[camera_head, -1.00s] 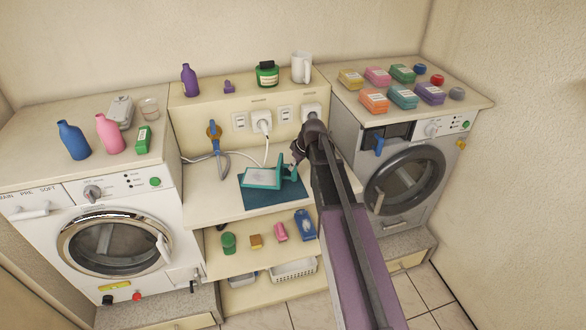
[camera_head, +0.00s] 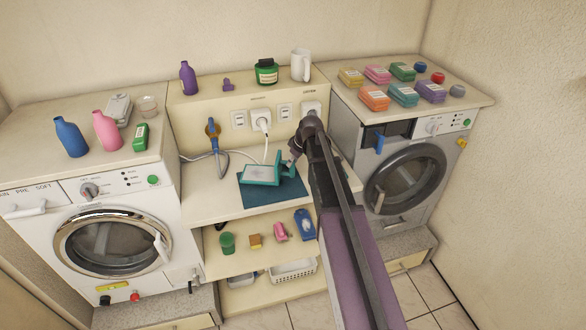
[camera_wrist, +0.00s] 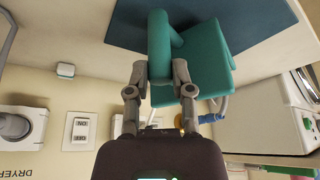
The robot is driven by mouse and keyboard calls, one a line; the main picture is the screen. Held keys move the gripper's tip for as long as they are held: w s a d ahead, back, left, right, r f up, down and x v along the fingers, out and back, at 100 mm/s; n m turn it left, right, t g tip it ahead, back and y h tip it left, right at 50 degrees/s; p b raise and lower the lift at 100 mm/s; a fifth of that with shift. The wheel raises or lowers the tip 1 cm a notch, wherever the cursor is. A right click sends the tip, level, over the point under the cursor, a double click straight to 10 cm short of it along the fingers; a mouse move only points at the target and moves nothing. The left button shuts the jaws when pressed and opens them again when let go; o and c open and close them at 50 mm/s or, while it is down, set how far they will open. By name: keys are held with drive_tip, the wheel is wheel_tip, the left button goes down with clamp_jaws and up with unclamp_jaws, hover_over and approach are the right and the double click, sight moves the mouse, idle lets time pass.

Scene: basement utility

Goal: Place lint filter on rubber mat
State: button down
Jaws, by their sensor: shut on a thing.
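The lint filter (camera_head: 262,175) is a teal frame with a pale panel and a teal handle at its right end. My gripper (camera_head: 296,160) is shut on the handle from behind and to the right. In the wrist view the gripper (camera_wrist: 160,85) has both fingers around the teal handle of the lint filter (camera_wrist: 208,65). The rubber mat (camera_head: 268,197) is dark blue and lies on the middle shelf under the filter. It also shows in the wrist view (camera_wrist: 262,22). The filter is over the mat; I cannot tell whether it touches it.
A blue-handled tap with a hose (camera_head: 213,135) stands left of the mat. A white plug and cord (camera_head: 263,122) hang behind. Washer (camera_head: 110,235) and dryer (camera_head: 405,180) flank the shelf. Bare shelf (camera_head: 205,205) shows left of the mat.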

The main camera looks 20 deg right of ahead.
drive_tip(key=shift+f+b, duration=0.6)
drive_tip(key=shift+f, duration=0.35)
drive_tip(key=c, duration=0.5)
unclamp_jaws()
drive_tip(key=shift+r, duration=0.15)
drive_tip(key=p+v, duration=1.1)
drive_tip(key=shift+r, duration=0.4)
drive_tip(key=shift+s+d, duration=0.1)
